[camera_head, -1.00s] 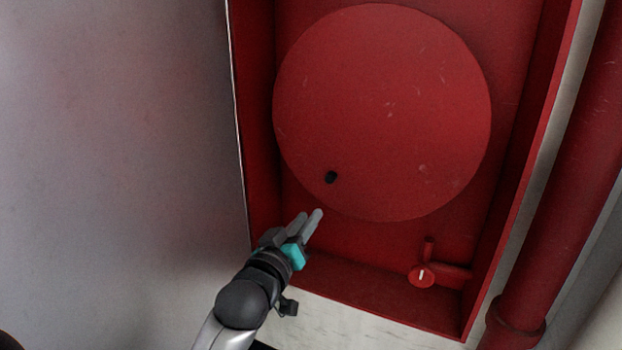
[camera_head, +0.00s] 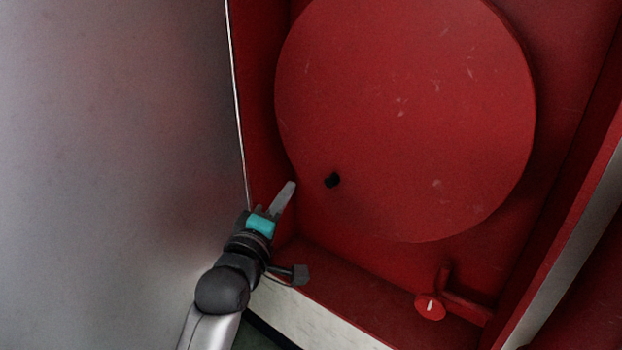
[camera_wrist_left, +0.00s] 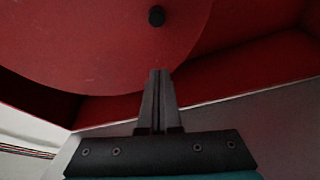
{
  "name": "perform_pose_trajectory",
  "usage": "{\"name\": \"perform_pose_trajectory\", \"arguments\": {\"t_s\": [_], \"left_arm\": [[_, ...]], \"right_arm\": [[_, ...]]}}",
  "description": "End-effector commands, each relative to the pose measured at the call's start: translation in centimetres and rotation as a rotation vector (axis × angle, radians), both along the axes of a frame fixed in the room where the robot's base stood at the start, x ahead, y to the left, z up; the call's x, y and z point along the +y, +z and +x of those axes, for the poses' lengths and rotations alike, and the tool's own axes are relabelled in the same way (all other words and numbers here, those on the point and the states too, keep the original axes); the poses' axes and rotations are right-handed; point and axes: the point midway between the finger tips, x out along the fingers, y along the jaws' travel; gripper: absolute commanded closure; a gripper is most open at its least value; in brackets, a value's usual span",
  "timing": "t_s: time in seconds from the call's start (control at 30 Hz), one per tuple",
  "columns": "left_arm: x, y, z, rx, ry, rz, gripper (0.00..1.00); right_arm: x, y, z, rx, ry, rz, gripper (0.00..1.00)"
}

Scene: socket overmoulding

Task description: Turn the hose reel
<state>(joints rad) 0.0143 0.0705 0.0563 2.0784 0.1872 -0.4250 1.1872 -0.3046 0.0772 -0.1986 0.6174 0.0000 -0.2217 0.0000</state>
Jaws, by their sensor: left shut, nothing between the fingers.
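The hose reel (camera_head: 405,115) is a large red disc inside a red cabinet. A small black knob (camera_head: 332,180) sticks out near its lower left edge. In the left wrist view the knob (camera_wrist_left: 156,16) is beyond the fingertips and apart from them. My left gripper (camera_head: 290,185) is shut and empty, just left of the knob in the head view, by the reel's lower left rim. In the left wrist view its two fingers (camera_wrist_left: 159,72) are pressed together. My right gripper is not in view.
The cabinet's left side wall (camera_head: 262,110) is close to my left gripper. A grey door or panel (camera_head: 120,130) fills the left. A red valve (camera_head: 430,305) sits at the cabinet's lower right.

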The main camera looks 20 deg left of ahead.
Motion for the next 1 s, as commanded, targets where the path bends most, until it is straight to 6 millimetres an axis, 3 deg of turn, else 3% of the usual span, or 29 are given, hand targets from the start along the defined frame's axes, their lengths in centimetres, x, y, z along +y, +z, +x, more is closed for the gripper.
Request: {"name": "perform_pose_trajectory", "arguments": {"t_s": [0.57,0.73,1.0], "left_arm": [[-0.2,1.1,8.8,-0.001,0.001,0.005,1.0],[-2.7,0.1,7.6,0.002,0.0,-0.001,1.0],[-3.8,-0.3,7.1,-0.001,0.002,0.003,1.0]], "right_arm": [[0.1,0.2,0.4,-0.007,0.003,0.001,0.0],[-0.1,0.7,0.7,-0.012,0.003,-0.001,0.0],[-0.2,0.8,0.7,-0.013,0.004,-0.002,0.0]]}}
